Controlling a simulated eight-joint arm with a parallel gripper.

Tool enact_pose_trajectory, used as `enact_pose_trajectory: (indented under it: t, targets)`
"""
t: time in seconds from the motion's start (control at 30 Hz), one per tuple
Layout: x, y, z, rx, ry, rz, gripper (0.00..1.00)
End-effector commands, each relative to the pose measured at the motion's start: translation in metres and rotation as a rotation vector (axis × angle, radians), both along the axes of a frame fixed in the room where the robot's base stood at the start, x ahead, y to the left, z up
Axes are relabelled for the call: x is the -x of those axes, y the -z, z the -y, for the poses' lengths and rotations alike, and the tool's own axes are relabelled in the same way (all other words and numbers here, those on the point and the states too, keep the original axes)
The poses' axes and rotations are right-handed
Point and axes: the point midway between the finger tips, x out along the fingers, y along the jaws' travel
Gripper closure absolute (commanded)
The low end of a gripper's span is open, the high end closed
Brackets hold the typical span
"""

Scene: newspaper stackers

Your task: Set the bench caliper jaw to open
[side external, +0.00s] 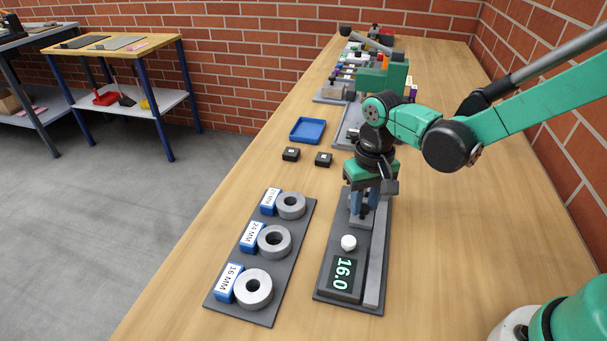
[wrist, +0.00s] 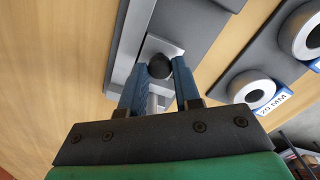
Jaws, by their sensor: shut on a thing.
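The bench caliper lies on a dark base plate (side external: 325,258) with a grey rail (side external: 376,272). Its display (side external: 343,275) reads 16.0, and a pale knob (side external: 348,243) stands just beyond it. My gripper (side external: 363,207) points down over the far part of the caliper, its blue fingers shut around the sliding jaw. In the wrist view, a dark round knob (wrist: 160,66) of the jaw shows between the fingertips (wrist: 157,80), with grey metal (wrist: 160,45) beyond it. The fingers hide part of the jaw, so its exact gap cannot be told.
A dark tray (side external: 262,318) to the left holds three grey rings (side external: 253,289) with blue-and-white size labels (side external: 228,283). Two small black blocks (side external: 323,159) and a blue tray (side external: 307,130) lie farther back. More equipment (side external: 340,90) stands behind my arm. Bare wood lies right of the caliper.

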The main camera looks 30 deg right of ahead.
Motion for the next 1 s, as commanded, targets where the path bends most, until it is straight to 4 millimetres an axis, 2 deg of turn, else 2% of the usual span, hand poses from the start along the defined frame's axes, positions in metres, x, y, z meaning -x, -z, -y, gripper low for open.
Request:
enact_pose_trajectory:
  t: [0.27, 0.53, 0.77, 0.8, 0.9, 1.0]
  targets:
    - [0.0, 0.0, 0.0, 0.001, 0.0, -0.001, 1.0]
    - [0.021, 0.0, -0.021, 0.001, -0.004, -0.001, 1.0]
    - [0.023, 0.0, -0.023, -0.004, -0.003, -0.005, 1.0]
    - [0.023, 0.0, -0.023, -0.004, -0.003, -0.006, 0.69]
    - [0.023, 0.0, -0.023, -0.003, -0.003, -0.005, 0.41]
    - [0.022, 0.0, -0.022, -0.002, -0.002, -0.004, 0.4]
